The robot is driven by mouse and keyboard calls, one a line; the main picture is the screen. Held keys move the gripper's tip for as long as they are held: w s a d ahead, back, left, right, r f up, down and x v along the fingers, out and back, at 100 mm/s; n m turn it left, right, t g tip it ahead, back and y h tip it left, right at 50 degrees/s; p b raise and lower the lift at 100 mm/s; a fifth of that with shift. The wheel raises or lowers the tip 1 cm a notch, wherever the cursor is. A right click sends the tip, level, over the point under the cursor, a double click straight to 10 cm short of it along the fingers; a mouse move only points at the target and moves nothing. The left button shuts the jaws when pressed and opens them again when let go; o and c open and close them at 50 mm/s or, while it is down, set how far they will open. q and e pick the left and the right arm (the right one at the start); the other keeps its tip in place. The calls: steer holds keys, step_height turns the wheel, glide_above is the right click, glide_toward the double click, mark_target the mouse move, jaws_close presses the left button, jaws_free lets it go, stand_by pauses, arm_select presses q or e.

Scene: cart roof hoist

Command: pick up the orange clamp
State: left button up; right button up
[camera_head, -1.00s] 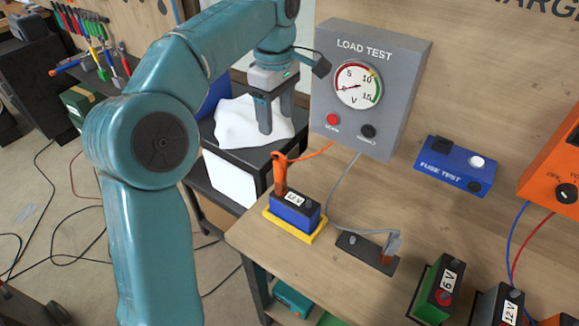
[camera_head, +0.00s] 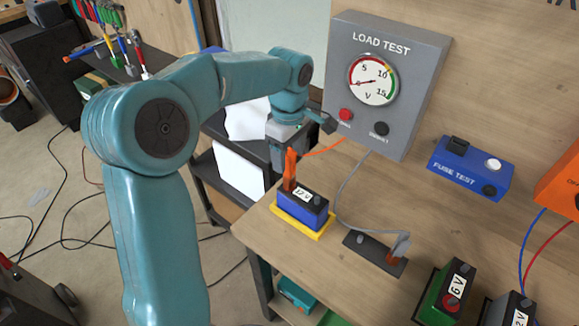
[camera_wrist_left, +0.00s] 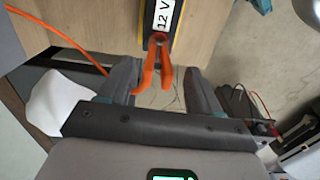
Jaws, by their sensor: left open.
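The orange clamp (camera_head: 290,170) stands upright on the blue 12 V battery (camera_head: 301,209), which sits in a yellow tray (camera_head: 285,222) at the bench's left end. My left gripper (camera_head: 283,152) is just behind the clamp in the head view, its fingers partly hidden by it. In the left wrist view, the open left gripper (camera_wrist_left: 158,70) has one finger on each side of the orange clamp (camera_wrist_left: 154,62), with gaps on both sides. I cannot tell whether the clamp is fully between the fingertips in depth. My right gripper is not in view.
An orange cable (camera_head: 325,149) runs from the clamp toward the grey LOAD TEST box (camera_head: 387,80). The blue FUSE TEST box (camera_head: 470,168) and other batteries stand farther right.

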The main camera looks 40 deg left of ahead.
arm_select(q)
steer(key=f, duration=0.3)
steer(key=shift+w+a+f, duration=0.15)
steer(key=shift+w+f, duration=0.1)
steer(key=shift+s+r, duration=0.1)
steer(key=shift+s, duration=0.1)
steer(key=shift+w, duration=0.15)
jaws_close()
step_height(320, 180, up, 20)
steer(key=p, duration=0.1)
steer(key=shift+p, duration=0.35)
